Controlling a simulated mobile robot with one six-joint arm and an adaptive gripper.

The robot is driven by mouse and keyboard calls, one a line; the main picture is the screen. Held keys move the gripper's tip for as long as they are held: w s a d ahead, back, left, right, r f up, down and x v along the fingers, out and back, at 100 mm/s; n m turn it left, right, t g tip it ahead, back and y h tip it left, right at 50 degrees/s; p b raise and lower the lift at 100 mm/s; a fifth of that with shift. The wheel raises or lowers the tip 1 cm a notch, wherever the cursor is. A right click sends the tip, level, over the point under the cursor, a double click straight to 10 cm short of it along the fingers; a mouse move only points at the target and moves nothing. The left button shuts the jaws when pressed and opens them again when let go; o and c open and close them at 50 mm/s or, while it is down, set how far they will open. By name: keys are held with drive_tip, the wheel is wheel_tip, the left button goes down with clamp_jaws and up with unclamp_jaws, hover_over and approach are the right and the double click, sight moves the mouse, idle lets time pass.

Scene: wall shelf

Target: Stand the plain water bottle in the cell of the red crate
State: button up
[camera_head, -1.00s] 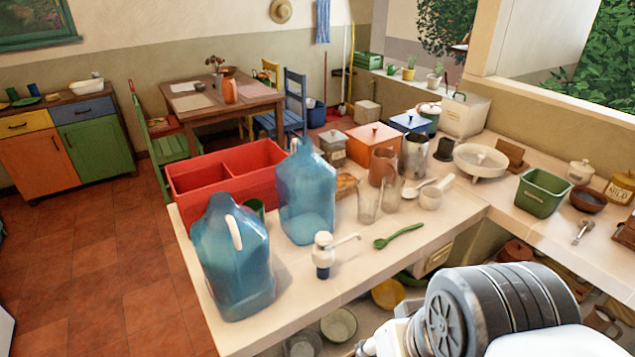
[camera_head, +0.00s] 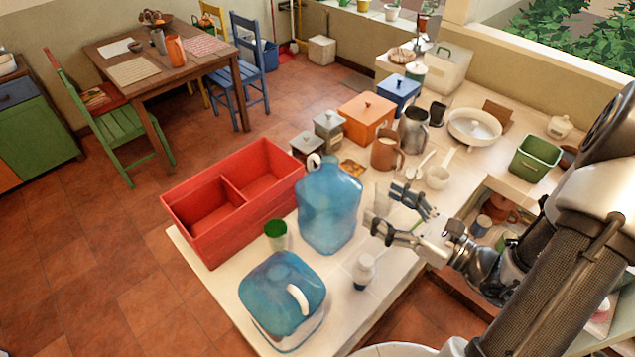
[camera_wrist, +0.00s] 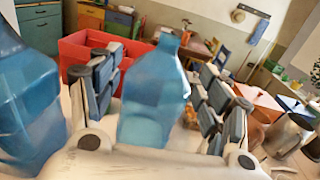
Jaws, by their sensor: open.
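Two blue water bottles stand upright on the counter. The front bottle (camera_head: 275,300) has a clear white handle. The back bottle (camera_head: 328,208) is beside the crate and shows a white loop or rim near its top; whether this is a handle I cannot tell. The red crate (camera_head: 215,242) has two cells divided by a wall, and both look empty. My gripper (camera_head: 393,212) is open, to the right of the back bottle. In the wrist view, a bottle (camera_wrist: 150,105) shows between its spread fingers, with no visible contact. Another bottle (camera_wrist: 25,105) is at the left edge.
A green-topped cup (camera_head: 277,236) stands between crate and bottles.

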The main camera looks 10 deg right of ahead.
sight(338, 171)
drive_tip(key=shift+m+t+h, duration=0.4)
drive_tip(key=shift+m, duration=0.1)
drive_tip(key=x, duration=1.2)
drive_tip(key=shift+w+d+f, duration=0.2)
drive_tip(key=shift+w+d, duration=0.05)
drive_tip(key=shift+d, duration=0.2)
drive_tip(key=x, duration=0.3)
drive_tip(key=b+x, duration=0.1)
drive_tip(key=x, duration=0.1)
drive_tip(key=shift+w+a+f, duration=0.1)
drive_tip(key=shift+a+f, duration=0.05)
drive_tip(key=shift+f, duration=0.1)
drive_tip(key=shift+c, duration=0.5)
drive_tip(key=c, duration=1.5)
drive_tip(key=shift+r, duration=0.15)
